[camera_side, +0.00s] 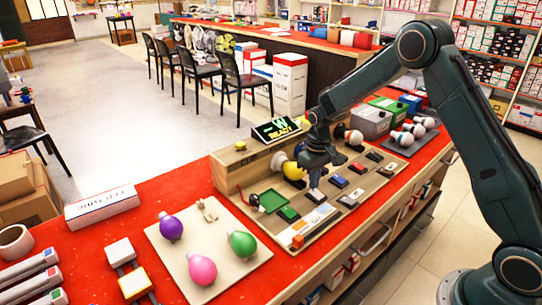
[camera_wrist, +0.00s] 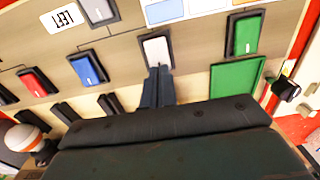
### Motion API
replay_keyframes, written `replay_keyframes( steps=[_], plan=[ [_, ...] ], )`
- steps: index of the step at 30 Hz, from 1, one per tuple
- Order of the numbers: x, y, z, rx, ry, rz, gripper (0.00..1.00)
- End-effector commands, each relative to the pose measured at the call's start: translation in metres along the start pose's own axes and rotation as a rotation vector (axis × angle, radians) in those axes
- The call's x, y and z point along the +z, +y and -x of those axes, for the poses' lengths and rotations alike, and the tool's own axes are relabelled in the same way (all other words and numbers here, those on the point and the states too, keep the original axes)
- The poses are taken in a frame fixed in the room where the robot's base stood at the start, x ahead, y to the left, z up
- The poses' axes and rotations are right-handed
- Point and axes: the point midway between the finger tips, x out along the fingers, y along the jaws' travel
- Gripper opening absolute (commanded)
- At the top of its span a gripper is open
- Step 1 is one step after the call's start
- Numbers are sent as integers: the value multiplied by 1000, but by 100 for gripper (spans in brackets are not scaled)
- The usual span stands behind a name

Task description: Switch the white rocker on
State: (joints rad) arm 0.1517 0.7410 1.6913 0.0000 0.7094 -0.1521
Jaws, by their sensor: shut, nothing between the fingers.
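The white rocker (camera_wrist: 156,50) sits in a dark frame on the beige switch board, between a blue rocker (camera_wrist: 87,67) and a green rocker (camera_wrist: 246,35) in the wrist view. My gripper (camera_wrist: 158,72) is shut and empty, its fingertips at the near edge of the white rocker. In the side view my gripper (camera_side: 314,182) points down at the white rocker (camera_side: 317,195), which is partly hidden by the fingers. I cannot tell whether the tips touch it or which way it is tilted.
A red rocker (camera_wrist: 36,82), several black rockers and a green panel (camera_wrist: 235,78) surround it. A sign reading "READY" (camera_side: 277,130) stands behind the board. A tray with coloured bulbs (camera_side: 202,268) lies at front left on the red table.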

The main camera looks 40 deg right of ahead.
Motion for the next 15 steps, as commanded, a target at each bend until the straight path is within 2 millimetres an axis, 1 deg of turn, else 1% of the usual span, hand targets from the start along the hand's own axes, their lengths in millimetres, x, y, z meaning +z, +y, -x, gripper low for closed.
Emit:
replay_keyframes(
  steps=[15],
  plan=[
    [0,0,-6,0,-1,0,0]
  ],
)
